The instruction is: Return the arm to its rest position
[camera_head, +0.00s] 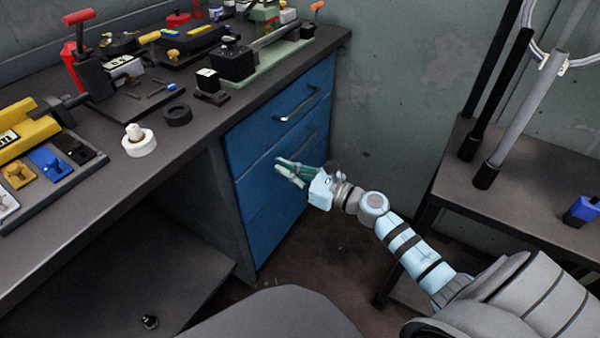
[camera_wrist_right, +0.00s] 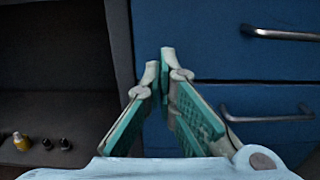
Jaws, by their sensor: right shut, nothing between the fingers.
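My right arm (camera_head: 405,245) reaches in from the lower right of the head view. Its gripper (camera_head: 283,168) is in front of the blue drawers, below the workbench top. In the right wrist view the right gripper (camera_wrist_right: 167,62) is shut, its fingertips together with nothing between them. The blue drawer cabinet (camera_head: 270,200) lies behind the fingers, and its handle (camera_wrist_right: 265,115) shows to their right. I cannot tell whether the fingers touch the drawer front. My left gripper is not in view.
The workbench (camera_head: 215,125) holds tools, a white ring part (camera_head: 139,140) and a black ring (camera_head: 177,114). A side table (camera_head: 520,190) with upright poles (camera_head: 520,120) stands at the right. Small items lie on the lower shelf (camera_wrist_right: 60,110). Floor shows between cabinet and side table.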

